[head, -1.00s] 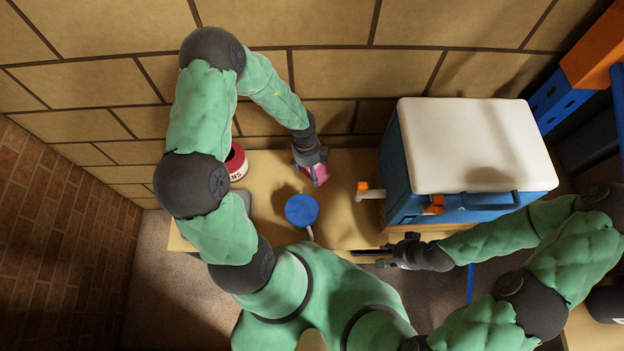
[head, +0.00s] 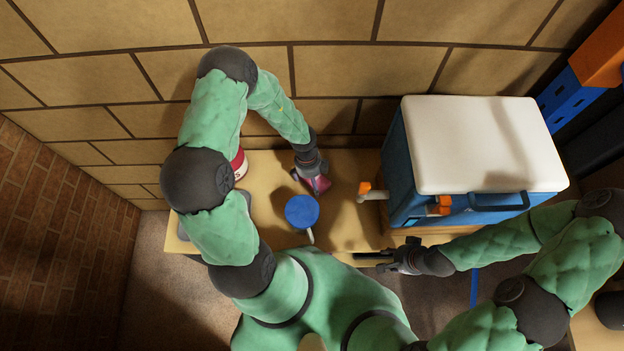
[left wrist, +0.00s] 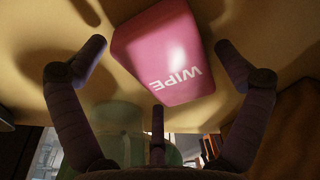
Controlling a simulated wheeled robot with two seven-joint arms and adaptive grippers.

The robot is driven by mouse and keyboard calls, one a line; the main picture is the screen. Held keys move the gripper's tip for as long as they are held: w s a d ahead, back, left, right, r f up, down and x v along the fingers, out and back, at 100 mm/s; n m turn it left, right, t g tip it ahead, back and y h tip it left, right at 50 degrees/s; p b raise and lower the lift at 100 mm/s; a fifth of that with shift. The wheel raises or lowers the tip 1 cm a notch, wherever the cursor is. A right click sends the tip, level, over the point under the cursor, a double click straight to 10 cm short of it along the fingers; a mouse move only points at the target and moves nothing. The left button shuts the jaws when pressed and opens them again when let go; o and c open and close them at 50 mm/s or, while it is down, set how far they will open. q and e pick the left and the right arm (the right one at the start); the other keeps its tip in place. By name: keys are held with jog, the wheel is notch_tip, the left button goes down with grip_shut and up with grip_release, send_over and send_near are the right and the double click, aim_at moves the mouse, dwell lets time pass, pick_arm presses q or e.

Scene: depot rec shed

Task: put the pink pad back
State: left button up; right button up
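The pink pad (left wrist: 165,60), marked WIPE, lies between the spread fingers of my left gripper (left wrist: 163,55) in the left wrist view. Gaps show between the pad and both fingertips, so the gripper is open and not clamped on it. In the head view my left gripper (head: 316,180) is low over the wooden tabletop (head: 265,175), and it covers most of the pad (head: 321,184). Whether the pad touches the tabletop is hard to tell. My right gripper (head: 384,259) is at the table's front edge, below the cooler; its finger opening is unclear.
A blue round-topped object (head: 302,211) stands close in front of my left gripper. A red-and-white can (head: 239,165) is partly behind my left arm. A blue cooler with a white lid (head: 480,140) and an orange-marked tap (head: 372,192) stand to the right.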

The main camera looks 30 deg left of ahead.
pick_arm(q)
notch_tip(320, 180, up, 12)
jog(key=a+p, duration=0.1)
jog(key=p, duration=0.3)
jog(key=shift+w+a, duration=0.2)
jog(key=shift+a, duration=0.2)
